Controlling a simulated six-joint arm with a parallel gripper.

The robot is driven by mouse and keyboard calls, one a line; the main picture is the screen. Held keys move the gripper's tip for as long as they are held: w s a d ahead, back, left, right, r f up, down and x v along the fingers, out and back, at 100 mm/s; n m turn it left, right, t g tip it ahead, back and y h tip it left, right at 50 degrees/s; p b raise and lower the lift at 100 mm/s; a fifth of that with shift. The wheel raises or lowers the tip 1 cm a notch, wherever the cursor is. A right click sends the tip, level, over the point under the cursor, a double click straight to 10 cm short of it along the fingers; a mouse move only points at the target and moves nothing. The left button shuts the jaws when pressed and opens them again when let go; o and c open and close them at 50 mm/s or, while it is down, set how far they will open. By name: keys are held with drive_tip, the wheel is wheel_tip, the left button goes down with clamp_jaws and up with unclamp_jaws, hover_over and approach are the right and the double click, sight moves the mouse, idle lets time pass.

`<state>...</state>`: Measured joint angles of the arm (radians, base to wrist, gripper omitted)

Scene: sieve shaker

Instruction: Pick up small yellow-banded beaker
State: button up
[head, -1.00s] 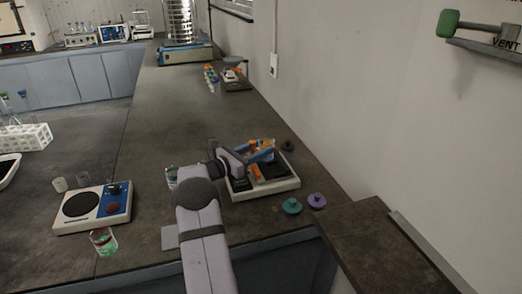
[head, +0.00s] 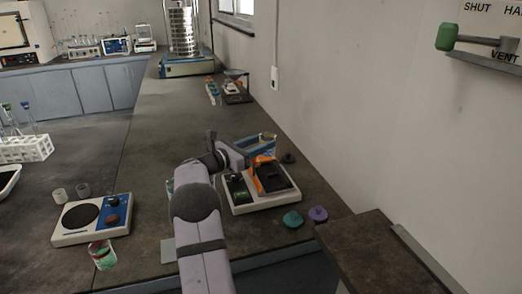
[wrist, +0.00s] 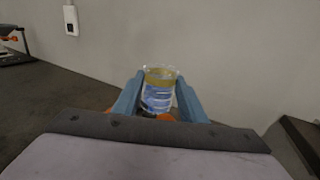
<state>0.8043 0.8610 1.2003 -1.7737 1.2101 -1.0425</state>
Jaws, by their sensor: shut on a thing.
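The small yellow-banded beaker (wrist: 159,88) is clear glass with a yellow band near its top. It stands between the two blue fingers of my gripper (wrist: 158,100) in the wrist view, and the fingers are shut on it. In the head view my gripper (head: 262,147) is over the back of a white-rimmed tray (head: 268,208). The beaker is small there and mostly covered by the fingers. An orange part shows below the beaker in the wrist view and hides its lower end.
A hot plate (head: 92,219) stands at the left, with a beaker of green content (head: 102,255) in front of it. Teal (head: 292,219) and purple (head: 318,214) knobbed pieces lie in front of the tray. The wall is close on the right. The bench beyond the tray is mostly clear.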

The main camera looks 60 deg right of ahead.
drive_tip(key=shift+r, duration=1.3)
drive_tip(key=shift+r, duration=0.15)
wheel_tip(320, 180, up, 5)
drive_tip(key=p, duration=0.4)
